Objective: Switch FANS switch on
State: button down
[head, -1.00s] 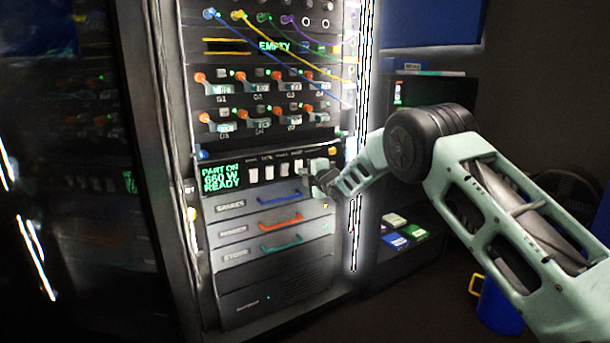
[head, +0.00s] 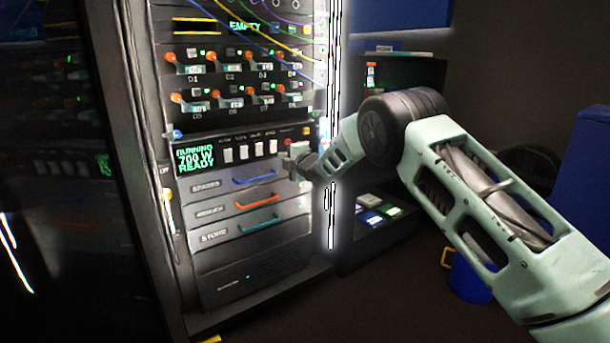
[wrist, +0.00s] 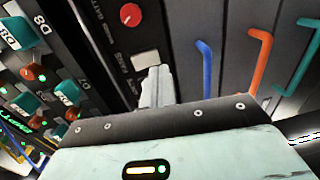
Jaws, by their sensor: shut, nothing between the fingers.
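The panel carries a row of white rocker switches; the rightmost one in the head view (head: 273,146) is nearest my gripper. In the wrist view a white switch (wrist: 145,60) has a label beside it that seems to read FANS. My gripper (head: 297,158) is just right of and below the row's right end. In the wrist view its fingertips (wrist: 158,72) are shut and empty, close beside that switch; I cannot tell whether they touch it. The green display (head: 195,158) reads RUNNING, 700 W, READY.
A red knob (wrist: 131,14) sits beside the switch. Blue (head: 255,177), orange (head: 257,202) and teal (head: 258,223) drawer handles stick out below. Orange-knobbed levers (head: 210,62) and cables are above. A blue mug (head: 470,277) stands at lower right.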

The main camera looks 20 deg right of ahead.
jog(key=f+p+v, duration=0.2)
jog(key=v, duration=0.8)
jog(key=shift+s, duration=0.15)
jog(key=shift+d+f, duration=0.1)
